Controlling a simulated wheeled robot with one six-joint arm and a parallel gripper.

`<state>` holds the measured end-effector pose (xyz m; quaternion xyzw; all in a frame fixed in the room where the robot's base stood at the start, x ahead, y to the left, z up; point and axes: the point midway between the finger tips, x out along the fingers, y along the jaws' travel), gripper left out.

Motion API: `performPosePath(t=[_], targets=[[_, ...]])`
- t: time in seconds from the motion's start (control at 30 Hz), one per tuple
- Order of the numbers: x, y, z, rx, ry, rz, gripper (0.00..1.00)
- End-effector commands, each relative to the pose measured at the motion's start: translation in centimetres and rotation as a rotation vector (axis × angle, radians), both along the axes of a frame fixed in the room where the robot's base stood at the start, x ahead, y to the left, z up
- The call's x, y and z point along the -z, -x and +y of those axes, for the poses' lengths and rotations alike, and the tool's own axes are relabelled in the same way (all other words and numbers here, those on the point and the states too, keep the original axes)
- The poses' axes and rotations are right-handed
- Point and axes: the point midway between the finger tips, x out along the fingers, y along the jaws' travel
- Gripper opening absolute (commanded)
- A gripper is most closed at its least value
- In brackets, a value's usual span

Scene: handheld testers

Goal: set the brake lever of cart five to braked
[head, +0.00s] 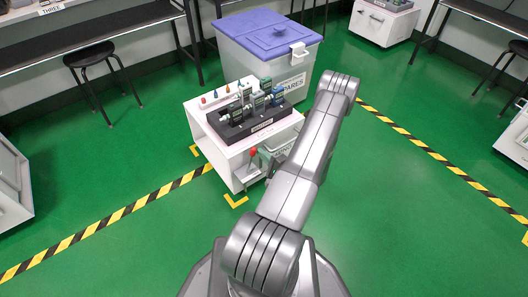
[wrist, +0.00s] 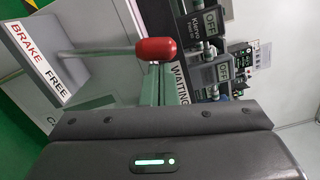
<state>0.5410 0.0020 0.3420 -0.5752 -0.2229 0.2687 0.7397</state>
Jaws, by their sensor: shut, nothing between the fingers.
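The white cart (head: 223,155) stands in the middle of the head view; its number is not readable. Its brake lever has a red knob (head: 253,152) low on the cart's front side. In the wrist view the red knob (wrist: 155,50) ends a pale rod that runs left to a grey bracket. A plate (wrist: 35,60) on the bracket reads BRAKE at its upper end and FREE at its lower end. I cannot tell which word the lever points to. My gripper (wrist: 158,75) is shut and empty, close below the knob; contact is unclear. My arm mostly hides it in the head view.
A dark tray of testers (head: 245,132) sits on the cart. A large bin with a purple lid (head: 262,35) stands behind the cart. Green floor is free on both sides.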

Motion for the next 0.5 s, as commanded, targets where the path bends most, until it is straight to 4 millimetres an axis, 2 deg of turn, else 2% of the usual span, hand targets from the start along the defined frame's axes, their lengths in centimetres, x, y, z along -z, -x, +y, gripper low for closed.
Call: performPosePath(t=[0.1, 0.5], targets=[[-0.4, 1.1, 0.3, 0.001, 0.069, -0.049, 0.0], [-1.1, 3.4, 3.1, -0.001, 0.065, -0.047, 0.0]])
